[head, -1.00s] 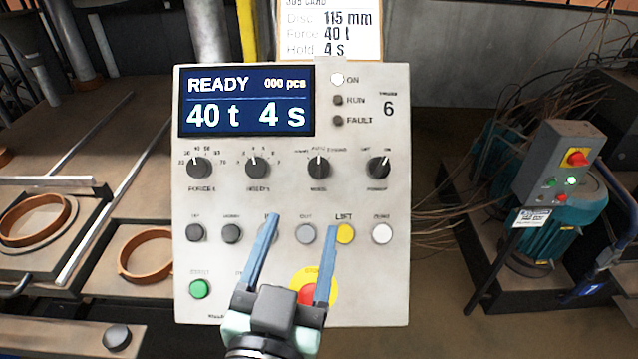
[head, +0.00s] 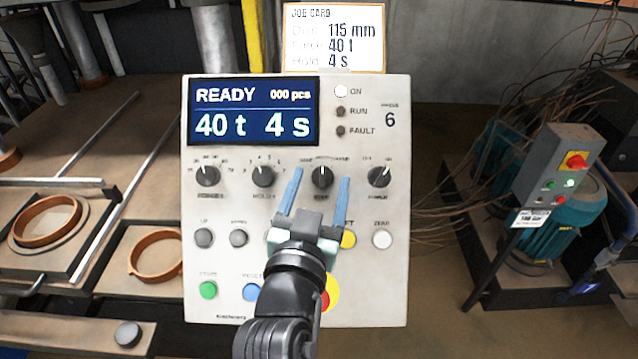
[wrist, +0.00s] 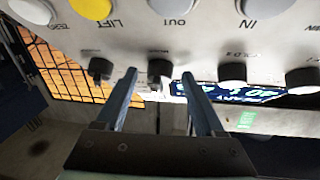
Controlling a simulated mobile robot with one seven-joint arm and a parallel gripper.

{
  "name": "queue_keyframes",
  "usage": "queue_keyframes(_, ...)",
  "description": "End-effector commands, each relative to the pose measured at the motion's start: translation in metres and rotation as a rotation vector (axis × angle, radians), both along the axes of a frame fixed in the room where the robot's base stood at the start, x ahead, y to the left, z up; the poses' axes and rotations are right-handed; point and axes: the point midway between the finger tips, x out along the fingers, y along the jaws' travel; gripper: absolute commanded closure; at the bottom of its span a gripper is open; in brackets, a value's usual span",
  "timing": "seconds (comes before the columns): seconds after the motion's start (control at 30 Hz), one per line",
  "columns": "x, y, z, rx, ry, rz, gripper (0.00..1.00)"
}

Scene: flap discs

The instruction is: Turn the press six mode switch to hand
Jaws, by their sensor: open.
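The press six panel (head: 397,260) is a light grey box marked 6, with a row of four black knobs. The mode switch (head: 322,177) is the third knob from the left, with its pale mark pointing about straight up. Its small position labels are hard to read. My gripper (head: 319,176) is open, its two blue fingers pointing up, one on each side of the mode switch in the picture. In the wrist view, the mode switch (wrist: 160,70) lies between the fingertips (wrist: 159,74), with a gap on both sides. I cannot tell how far the fingertips are from the panel face.
The hold knob (head: 262,175) and the power knob (head: 379,176) flank the switch. Below are round push buttons and a red emergency stop (head: 325,298), partly hidden by my arm. The display (head: 253,111) reads READY, 40 t, 4 s. A job card (head: 333,38) stands above.

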Motion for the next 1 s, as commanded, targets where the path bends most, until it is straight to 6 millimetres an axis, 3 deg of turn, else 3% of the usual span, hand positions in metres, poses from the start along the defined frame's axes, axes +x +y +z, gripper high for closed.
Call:
queue_keyframes(0.07, -0.0002, 0.0, 0.0, 0.0, 0.0, 0.0, 0.35)
queue_keyframes(0.43, -0.0005, 0.0001, 0.0, -0.001, 0.0, 0.0, 1.0)
queue_keyframes(1.0, -0.0012, -0.0027, 0.0028, -0.068, 0.004, 0.053, 1.0)
